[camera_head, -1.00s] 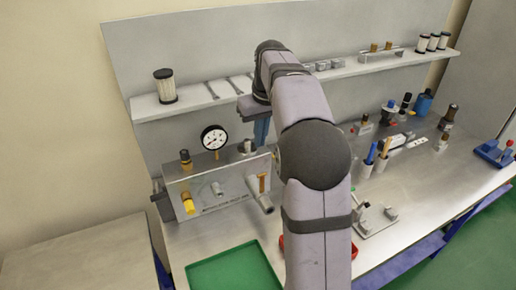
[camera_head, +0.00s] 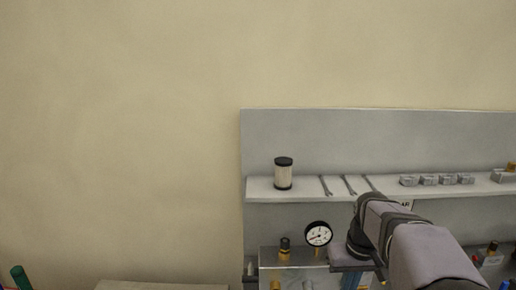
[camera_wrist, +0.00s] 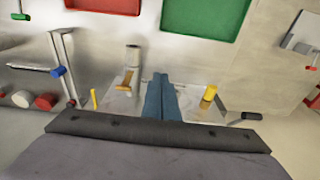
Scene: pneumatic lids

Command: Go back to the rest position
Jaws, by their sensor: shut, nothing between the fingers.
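My gripper shows in the wrist view (camera_wrist: 160,78) as two blue fingers pressed together with nothing between them. It hangs over the metal manifold box, which has yellow fittings on either side of the fingers. In the head view my arm comes in from the lower right, and its wrist sits just right of the round pressure gauge (camera_head: 318,234). The blue fingers are only partly visible there, near the bottom edge. The manifold box (camera_head: 285,257) stands below the gauge, its lower part cut off by the frame.
A grey shelf (camera_head: 262,190) carries a filter cartridge (camera_head: 283,174), several wrenches and small metal blocks. In the wrist view, a green tray (camera_wrist: 240,30) and a red tray (camera_wrist: 135,5) lie at the top. A yellow-handled valve (camera_wrist: 209,93) is close to the fingers.

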